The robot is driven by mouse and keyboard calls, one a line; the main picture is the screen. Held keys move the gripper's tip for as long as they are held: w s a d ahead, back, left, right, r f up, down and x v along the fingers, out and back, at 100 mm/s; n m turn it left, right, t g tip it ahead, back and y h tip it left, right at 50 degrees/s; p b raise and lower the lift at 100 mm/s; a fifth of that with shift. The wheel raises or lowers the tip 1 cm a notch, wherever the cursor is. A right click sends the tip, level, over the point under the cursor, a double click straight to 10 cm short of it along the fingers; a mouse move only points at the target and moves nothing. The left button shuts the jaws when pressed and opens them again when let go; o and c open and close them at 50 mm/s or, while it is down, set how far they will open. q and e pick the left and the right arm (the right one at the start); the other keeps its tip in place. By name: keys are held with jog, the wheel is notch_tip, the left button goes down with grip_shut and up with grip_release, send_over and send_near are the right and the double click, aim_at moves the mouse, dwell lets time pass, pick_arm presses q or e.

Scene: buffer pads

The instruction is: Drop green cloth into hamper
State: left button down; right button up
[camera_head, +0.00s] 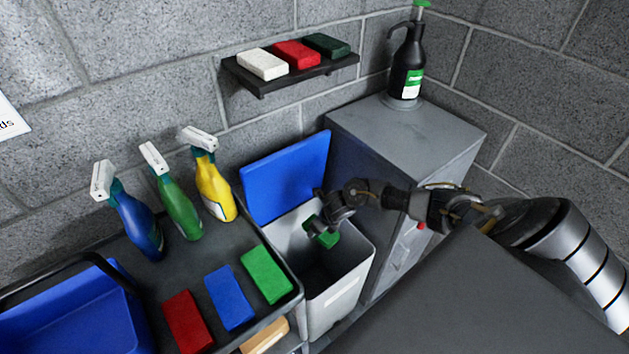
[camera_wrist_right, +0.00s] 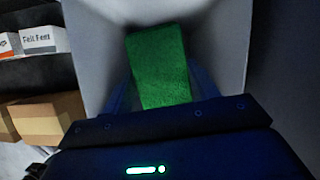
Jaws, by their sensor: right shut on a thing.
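The green cloth (camera_head: 326,236) is a small folded block held in my right gripper (camera_head: 318,226). My right gripper is shut on it, over the open mouth of the hamper. The green cloth also shows in the right wrist view (camera_wrist_right: 160,65), with the hamper's pale walls around it. The hamper (camera_head: 345,290) is a light grey bin with its blue lid (camera_head: 288,178) tipped up at the back. Exactly how deep the cloth hangs is hard to tell. My left gripper is not in view.
A dark cart top left of the hamper holds a red pad (camera_head: 187,320), a blue pad (camera_head: 231,298), another green pad (camera_head: 266,274), several spray bottles (camera_head: 178,205) and a blue tub (camera_head: 75,310). A grey cabinet (camera_head: 400,135) stands right of the hamper. A wall shelf (camera_head: 290,77) holds folded pads.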

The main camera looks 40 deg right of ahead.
jog(key=o, duration=1.1)
jog(key=v, duration=1)
jog(key=shift+r+p, duration=0.3)
jog(key=shift+r, duration=0.1)
jog(key=shift+s, duration=0.15)
